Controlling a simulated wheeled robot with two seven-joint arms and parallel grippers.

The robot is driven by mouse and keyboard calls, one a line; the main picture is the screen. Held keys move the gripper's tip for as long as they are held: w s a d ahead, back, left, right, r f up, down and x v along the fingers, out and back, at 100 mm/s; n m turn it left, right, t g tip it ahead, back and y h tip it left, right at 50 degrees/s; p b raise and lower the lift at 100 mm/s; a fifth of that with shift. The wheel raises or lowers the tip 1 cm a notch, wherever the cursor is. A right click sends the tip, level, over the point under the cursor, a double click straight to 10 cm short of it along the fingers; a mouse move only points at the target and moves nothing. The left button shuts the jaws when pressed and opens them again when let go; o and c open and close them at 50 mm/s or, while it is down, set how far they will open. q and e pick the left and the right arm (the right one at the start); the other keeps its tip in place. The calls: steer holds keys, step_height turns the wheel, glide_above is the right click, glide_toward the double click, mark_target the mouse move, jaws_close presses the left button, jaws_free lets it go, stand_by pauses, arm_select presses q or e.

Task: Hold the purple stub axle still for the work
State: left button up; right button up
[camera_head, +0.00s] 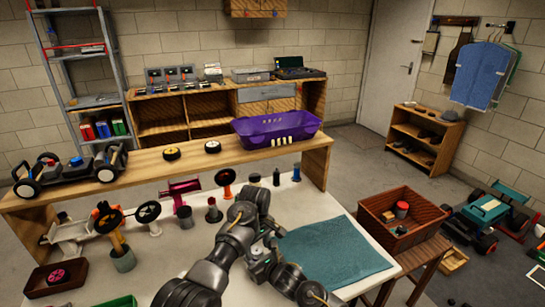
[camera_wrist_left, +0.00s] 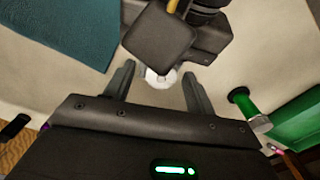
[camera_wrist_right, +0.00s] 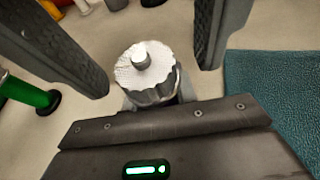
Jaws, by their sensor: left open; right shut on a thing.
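My right gripper (camera_wrist_right: 162,97) is shut on a pale round part (camera_wrist_right: 137,72) with a short grey pin; no purple shows on it. Two dark ridged fingers reach in from the top of the right wrist view, one on each side of it; they look like my left gripper's. My left gripper (camera_wrist_left: 158,72) is open, with the pale part (camera_wrist_left: 160,80) between its fingers; I cannot tell whether they touch. In the head view my left gripper (camera_head: 266,236) is beside the mat and largely covered by the arms. A magenta part (camera_head: 181,188) stands behind; I cannot tell whether it is the stub axle.
A teal mat (camera_head: 330,255) lies to the right on the white table. Several upright parts stand left and behind, including an orange one (camera_head: 226,178). A purple crate (camera_head: 277,132) and a car chassis (camera_head: 70,172) sit on the wooden shelf. A wooden box (camera_head: 402,215) stands right.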

mark_target(258, 248)
arm_select(q)
step_height(258, 248, up, 12)
steer(key=n, duration=0.1)
arm_select(e)
steer(key=shift+d, duration=0.1)
arm_select(q)
steer(key=w+d+f+m+t+h, duration=0.1)
steer(key=w+t+h, duration=0.15)
steer(key=w, duration=0.35)
steer(key=w+d+f+t+h, duration=0.1)
steer(key=w+d+h, duration=0.15)
steer(key=w, duration=0.35)
steer(key=w+d+r+t+h, duration=0.1)
steer(key=w+r, duration=0.1)
steer(key=r, duration=0.5)
steer(key=w+d+r+h, duration=0.1)
steer(key=d+r+h, duration=0.1)
steer(key=r, duration=0.5)
steer(key=shift+w+r+t, duration=0.35)
steer(key=shift+w, duration=0.05)
arm_select(e)
steer(key=o, duration=1.1)
